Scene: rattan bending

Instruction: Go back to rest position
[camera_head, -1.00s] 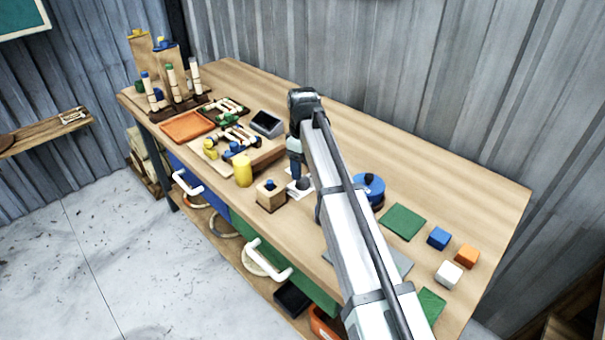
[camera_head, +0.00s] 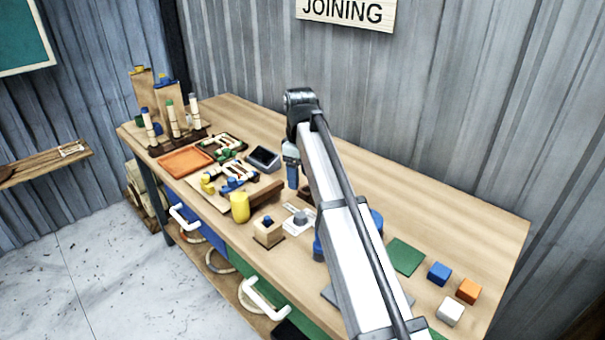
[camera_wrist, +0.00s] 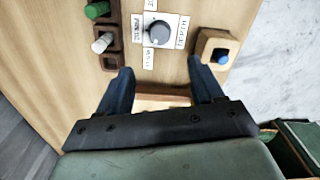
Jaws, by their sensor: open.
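My gripper (camera_wrist: 161,86) shows in the wrist view with its two dark fingers spread apart and nothing between them. Below it is the wooden tabletop and a brown wooden edge (camera_wrist: 165,97). In the head view my arm reaches up over the workbench (camera_head: 460,215), and its wrist hangs down near the middle of the bench. A white card with a grey knob (camera_head: 300,218) lies below the wrist; the knob also shows in the wrist view (camera_wrist: 159,33), ahead of the fingers.
A wooden block with a blue button (camera_head: 268,232) and a yellow cylinder (camera_head: 240,208) stand near the front edge. An orange tray (camera_head: 186,161) lies at the left. Blue (camera_head: 439,273), orange (camera_head: 468,291) and white (camera_head: 449,311) cubes sit at the right. The back right of the bench is clear.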

